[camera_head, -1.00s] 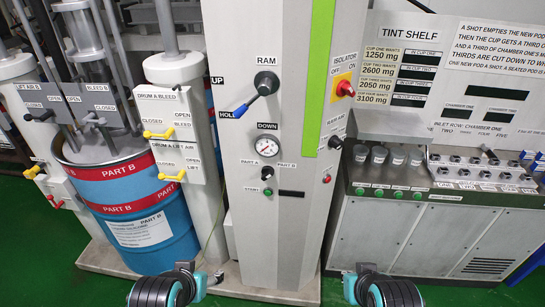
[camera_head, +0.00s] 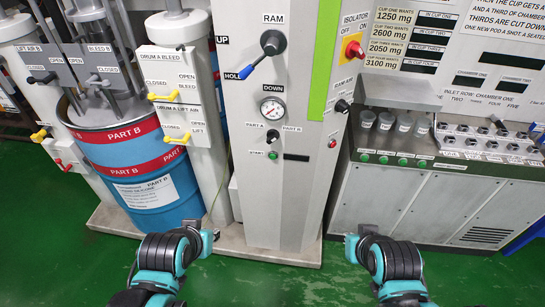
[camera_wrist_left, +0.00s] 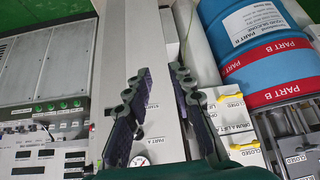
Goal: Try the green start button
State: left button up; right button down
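The green start button (camera_head: 272,155) sits low on the pale ram column (camera_head: 260,205), beside a START label and left of a dark display. My left gripper (camera_head: 212,236) is low in front of the column, below and left of the button and apart from it. In the left wrist view my left gripper (camera_wrist_left: 160,72) has its two dark fingers spread with nothing between them. The START label shows between them; I cannot make out the button there. My right gripper (camera_head: 350,240) is low, right of the column; its finger opening cannot be made out.
Above the button are a gauge (camera_head: 272,109), a part selector and the blue-handled ram lever (camera_head: 258,58). A red button (camera_head: 332,143) and red isolator knob (camera_head: 354,50) are to the right. The blue drum (camera_head: 150,190) stands left, the cup bench (camera_head: 400,205) right. Green floor is clear in front.

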pick_arm(q)
grip_shut()
dwell(1.0)
